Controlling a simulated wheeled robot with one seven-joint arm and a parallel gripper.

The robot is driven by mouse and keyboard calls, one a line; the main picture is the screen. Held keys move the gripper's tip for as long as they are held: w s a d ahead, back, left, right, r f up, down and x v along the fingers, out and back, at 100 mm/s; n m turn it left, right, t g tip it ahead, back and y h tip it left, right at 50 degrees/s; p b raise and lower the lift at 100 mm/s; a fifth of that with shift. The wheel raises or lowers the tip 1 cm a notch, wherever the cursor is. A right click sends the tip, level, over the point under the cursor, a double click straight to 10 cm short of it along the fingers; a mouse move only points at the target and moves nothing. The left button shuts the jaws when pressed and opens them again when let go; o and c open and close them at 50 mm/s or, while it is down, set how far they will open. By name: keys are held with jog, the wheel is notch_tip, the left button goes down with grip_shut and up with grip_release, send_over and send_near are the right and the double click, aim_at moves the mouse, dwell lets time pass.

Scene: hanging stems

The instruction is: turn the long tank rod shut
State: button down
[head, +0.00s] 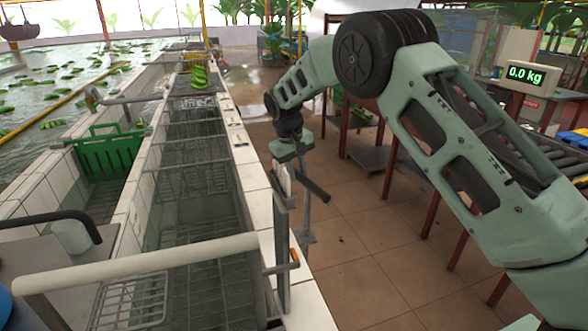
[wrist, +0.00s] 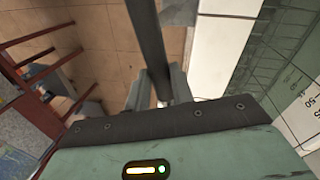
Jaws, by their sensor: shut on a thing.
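The long tank rod (head: 314,187) is a dark bar by the outer side of the white-tiled tank wall, slanting down to the right in the head view. In the wrist view the rod (wrist: 149,45) runs from the top edge down between my fingers. My gripper (head: 287,172) is shut on it, and the wrist view shows a grey finger (wrist: 160,92) on each side of the bar. My fingers partly hide the near end of the rod. I cannot tell from these frames how far it is turned.
The tiled tank wall (head: 256,185) runs along the left of my gripper. A grey upright post (head: 281,245) with an orange-tipped short handle (head: 295,257) stands nearer. A pale pipe (head: 130,265) crosses the near tank. The tiled floor (head: 350,235) to the right is open, up to red-legged tables.

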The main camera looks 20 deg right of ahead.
jog(key=shift+w+d+m, duration=0.15)
jog(key=shift+d+m, duration=0.4)
jog(key=shift+m, duration=0.75)
jog(key=c, duration=1.2)
grip_release()
jog(key=shift+c, duration=0.2)
jog(key=shift+r, duration=0.1)
jog(key=a+r+b, duration=0.1)
jog(key=a+r, duration=0.2)
jog(key=r, duration=1.4)
jog(key=shift+a+b, duration=0.15)
jog(key=shift+b, duration=0.15)
